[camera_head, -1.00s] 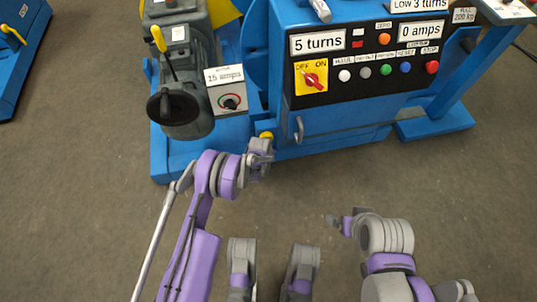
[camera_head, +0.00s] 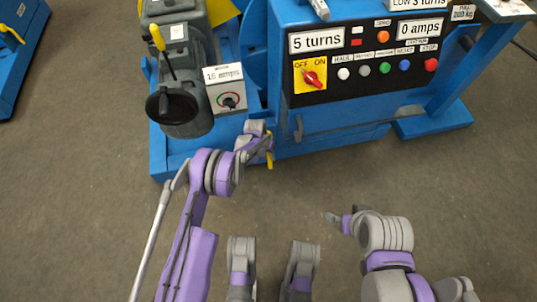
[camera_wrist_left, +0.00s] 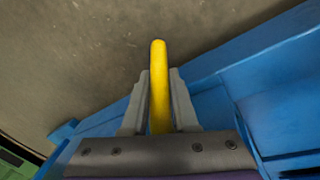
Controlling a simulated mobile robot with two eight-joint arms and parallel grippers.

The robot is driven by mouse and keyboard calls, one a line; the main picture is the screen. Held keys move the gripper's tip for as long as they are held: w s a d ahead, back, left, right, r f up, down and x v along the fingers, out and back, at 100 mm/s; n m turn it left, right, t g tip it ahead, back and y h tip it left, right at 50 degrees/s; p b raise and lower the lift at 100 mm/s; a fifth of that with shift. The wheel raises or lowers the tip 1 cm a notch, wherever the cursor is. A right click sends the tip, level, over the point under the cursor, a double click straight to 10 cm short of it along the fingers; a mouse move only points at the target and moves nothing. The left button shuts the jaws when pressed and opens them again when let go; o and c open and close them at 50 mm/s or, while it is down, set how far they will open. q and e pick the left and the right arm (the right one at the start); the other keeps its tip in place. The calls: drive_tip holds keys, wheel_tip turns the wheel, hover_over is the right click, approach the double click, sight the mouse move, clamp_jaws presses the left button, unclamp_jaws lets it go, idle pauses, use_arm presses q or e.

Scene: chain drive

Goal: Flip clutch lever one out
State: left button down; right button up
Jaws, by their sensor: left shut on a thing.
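A yellow lever (camera_head: 270,161) sticks out at the low front edge of the blue machine, with its end pointing down toward the viewer in the head view. My left gripper (camera_head: 266,146) is shut on it. In the left wrist view the yellow lever (camera_wrist_left: 159,75) runs between the two grey fingers of the left gripper (camera_wrist_left: 159,105), and its rounded end reaches past them over the floor. The lever's base is hidden and no label shows on it. My right gripper (camera_head: 334,219) is over the floor, apart from the machine; its fingers are too small to read.
The blue machine carries a control panel (camera_head: 375,60) with a red OFF/ON switch and several buttons. A grey motor (camera_head: 185,70) with a yellow-handled lever (camera_head: 157,37) stands to the left, beside an amps dial box (camera_head: 227,90). The floor in front (camera_head: 330,175) is clear.

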use_arm(q)
drive_tip(key=shift+s+d+r+g+h, duration=0.1)
drive_tip(key=shift+s+r+g+h, duration=0.15)
drive_tip(key=shift+r+g, duration=0.3)
drive_tip(key=shift+s+d+r+g+h, duration=0.15)
drive_tip(key=shift+s+r+g, duration=0.2)
drive_tip(key=shift+g, duration=0.4)
drive_tip(key=c, duration=0.7)
unclamp_jaws()
drive_tip(key=p+v, duration=0.2)
drive_tip(key=v, duration=0.9)
drive_tip(key=shift+s, duration=0.1)
drive_tip(key=shift+f, duration=0.1)
